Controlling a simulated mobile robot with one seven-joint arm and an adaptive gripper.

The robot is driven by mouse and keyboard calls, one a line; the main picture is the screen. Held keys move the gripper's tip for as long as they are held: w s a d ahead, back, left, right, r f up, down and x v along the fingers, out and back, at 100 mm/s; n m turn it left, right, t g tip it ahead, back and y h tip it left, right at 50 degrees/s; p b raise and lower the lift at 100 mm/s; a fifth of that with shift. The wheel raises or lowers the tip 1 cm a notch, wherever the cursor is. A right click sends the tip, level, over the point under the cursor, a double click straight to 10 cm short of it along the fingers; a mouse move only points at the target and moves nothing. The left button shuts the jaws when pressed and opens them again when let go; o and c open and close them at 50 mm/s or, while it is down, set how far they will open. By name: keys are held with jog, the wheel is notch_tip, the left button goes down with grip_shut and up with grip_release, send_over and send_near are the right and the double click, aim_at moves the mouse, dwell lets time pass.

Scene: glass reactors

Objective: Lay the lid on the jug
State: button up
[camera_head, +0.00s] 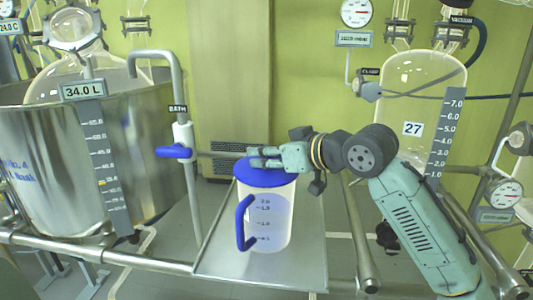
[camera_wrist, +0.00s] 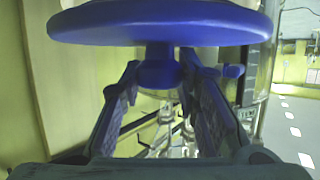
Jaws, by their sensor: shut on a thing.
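The clear jug (camera_head: 272,215) with a blue handle and a printed scale stands upright on the grey tray. The blue round lid (camera_head: 262,176) is level at the jug's mouth in the head view, roughly lined up with it. I cannot tell whether it rests on the rim or hovers just above. My gripper (camera_head: 263,157) is over the lid, coming in from the right. In the wrist view, the lid (camera_wrist: 160,22) fills the top, and my gripper (camera_wrist: 158,75) is shut on its blue knob. The jug's rim is hidden by the lid.
The grey tray (camera_head: 225,262) has free room around the jug. A steel bath vessel (camera_head: 50,160) stands at the left, beside a pipe with a blue-handled valve (camera_head: 175,152). A glass reactor (camera_head: 420,80) stands behind my arm at the right.

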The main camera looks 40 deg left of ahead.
jog(key=shift+f, duration=0.5)
dwell(0.3)
jog(key=o, duration=1.3)
jog(key=shift+c, duration=0.2)
jog(key=shift+d, duration=0.1)
jog(key=w+v, duration=0.1)
jog(key=v, duration=1)
jog(key=shift+s+d+r, duration=0.2)
jog(key=shift+s+d, duration=0.2)
jog(key=shift+s, duration=0.1)
